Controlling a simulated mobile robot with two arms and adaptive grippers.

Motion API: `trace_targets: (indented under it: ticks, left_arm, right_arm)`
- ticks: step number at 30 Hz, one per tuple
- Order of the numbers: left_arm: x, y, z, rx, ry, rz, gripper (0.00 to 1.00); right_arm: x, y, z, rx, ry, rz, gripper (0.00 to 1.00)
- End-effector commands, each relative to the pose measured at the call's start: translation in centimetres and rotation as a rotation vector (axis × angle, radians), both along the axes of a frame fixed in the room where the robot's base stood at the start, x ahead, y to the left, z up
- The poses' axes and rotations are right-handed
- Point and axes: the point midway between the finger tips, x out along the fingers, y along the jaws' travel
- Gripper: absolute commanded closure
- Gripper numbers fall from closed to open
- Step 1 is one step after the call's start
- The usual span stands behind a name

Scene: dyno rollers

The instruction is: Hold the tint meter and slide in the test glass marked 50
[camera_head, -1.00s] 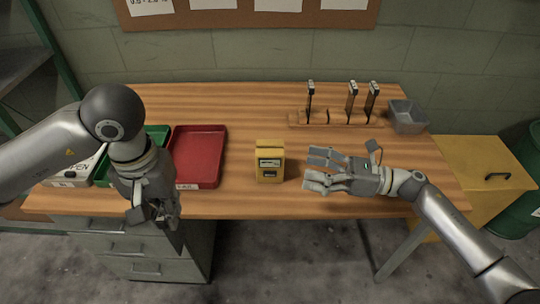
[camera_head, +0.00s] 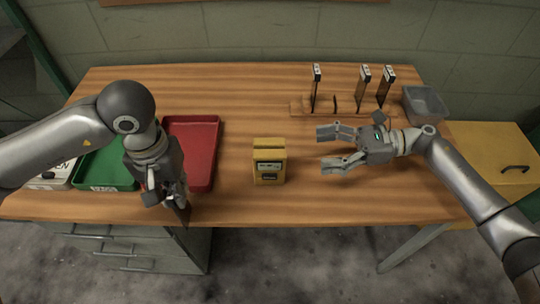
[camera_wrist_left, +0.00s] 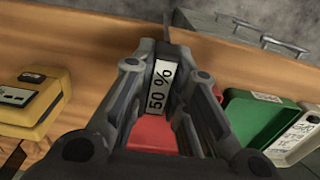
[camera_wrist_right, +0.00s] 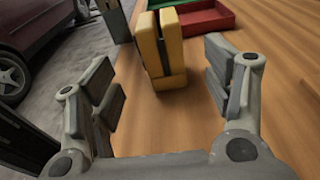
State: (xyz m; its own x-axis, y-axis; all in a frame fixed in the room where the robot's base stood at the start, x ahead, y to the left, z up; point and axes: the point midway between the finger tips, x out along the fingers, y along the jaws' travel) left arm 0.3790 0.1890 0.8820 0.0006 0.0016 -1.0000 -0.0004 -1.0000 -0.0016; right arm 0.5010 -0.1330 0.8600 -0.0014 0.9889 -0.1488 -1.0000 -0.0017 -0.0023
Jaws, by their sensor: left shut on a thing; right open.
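The yellow tint meter (camera_head: 269,161) stands upright on the table near its front edge, with a small display on its face. It also shows in the left wrist view (camera_wrist_left: 28,100) and, from its slotted side, in the right wrist view (camera_wrist_right: 161,52). My left gripper (camera_head: 174,197) is shut on the test glass marked 50 % (camera_wrist_left: 159,86), left of the meter near the table's front edge. The glass is dark and mostly hidden by the fingers. My right gripper (camera_head: 328,147) is open and empty, right of the meter, its fingers pointing at it without touching.
A wooden rack (camera_head: 300,108) at the back right holds several other dark glasses upright. A grey bin (camera_head: 425,103) stands beside it. A red tray (camera_head: 205,126) and a green tray (camera_head: 118,180) lie at the left. The table between meter and rack is clear.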

Motion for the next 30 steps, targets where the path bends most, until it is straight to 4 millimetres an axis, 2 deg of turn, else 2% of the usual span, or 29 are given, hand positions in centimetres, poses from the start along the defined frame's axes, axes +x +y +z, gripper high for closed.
trace_targets:
  ticks: [9,12,16,22,30]
  left_arm:
    - [0.0,0.0,2.7,0.0,0.0,0.001,1.0]
    - [0.0,0.0,1.6,0.0,0.0,0.001,1.0]
    - [0.0,0.0,1.2,0.0,-0.001,0.001,1.0]
    - [0.0,0.0,0.9,0.0,-0.001,0.0,1.0]
    - [0.0,0.0,0.9,0.0,-0.001,0.0,1.0]
  right_arm:
    - [-0.1,4.6,-0.2,0.003,0.002,0.002,0.27]
    - [-0.1,6.0,-1.1,0.002,-0.001,0.003,0.27]
    - [-0.1,7.5,-1.3,0.003,-0.001,0.002,0.27]
    - [-0.1,8.8,-1.4,0.001,0.001,0.001,0.27]
    - [0.0,9.1,-1.3,0.001,0.001,0.0,0.27]
